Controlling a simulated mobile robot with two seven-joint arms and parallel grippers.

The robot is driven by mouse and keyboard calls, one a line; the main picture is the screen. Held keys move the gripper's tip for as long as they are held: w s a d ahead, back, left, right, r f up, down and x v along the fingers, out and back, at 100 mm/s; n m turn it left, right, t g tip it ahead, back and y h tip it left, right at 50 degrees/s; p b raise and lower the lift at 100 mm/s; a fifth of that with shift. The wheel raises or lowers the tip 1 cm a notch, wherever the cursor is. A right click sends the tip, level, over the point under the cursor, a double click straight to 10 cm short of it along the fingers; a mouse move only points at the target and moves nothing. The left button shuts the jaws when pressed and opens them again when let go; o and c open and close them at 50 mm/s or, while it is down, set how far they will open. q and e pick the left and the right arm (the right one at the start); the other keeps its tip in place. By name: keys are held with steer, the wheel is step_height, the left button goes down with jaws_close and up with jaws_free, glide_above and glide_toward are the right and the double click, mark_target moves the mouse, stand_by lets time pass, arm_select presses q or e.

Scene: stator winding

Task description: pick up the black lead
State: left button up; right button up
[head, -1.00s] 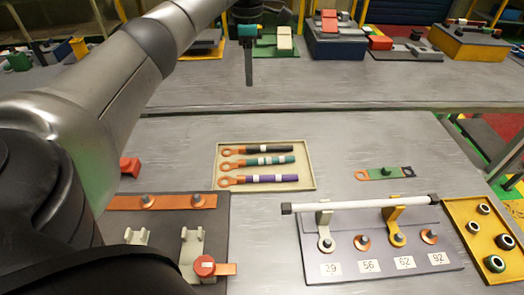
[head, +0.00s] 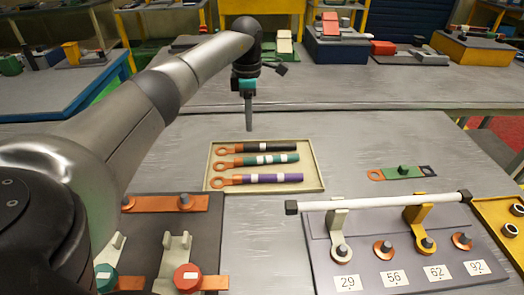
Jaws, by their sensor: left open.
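The black lead (head: 264,148) lies in a shallow beige tray (head: 314,172), above a green lead (head: 262,160) and a purple lead (head: 262,179). Each lead has white bands and a copper ring lug at its left end. My left gripper (head: 249,128) points down just beyond the tray's back edge, above the black lead in the picture and apart from it. Its jaws are open and empty, though seen edge-on as one dark bar. My right gripper is not in view.
A grey terminal board (head: 380,262) with numbered labels and a white rod (head: 375,202) stands at front right. A green link with lugs (head: 403,172) lies behind it. A dark board (head: 207,250) with a copper bar is at front left. The table's middle is clear.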

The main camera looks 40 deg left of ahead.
mark_target(249, 145)
arm_select(q)
step_height(249, 145, down, 4)
steer(key=shift+r, duration=0.25)
steer(key=f, duration=0.1)
steer(key=f+b, duration=0.1)
steer(key=f, duration=0.2)
steer(key=shift+s+f, duration=0.15)
steer(key=shift+s, duration=0.1)
steer(key=shift+f, duration=0.35)
jaws_close()
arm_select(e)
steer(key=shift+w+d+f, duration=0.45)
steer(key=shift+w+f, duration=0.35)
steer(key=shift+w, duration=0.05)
arm_select(q)
steer(key=shift+r, duration=0.1)
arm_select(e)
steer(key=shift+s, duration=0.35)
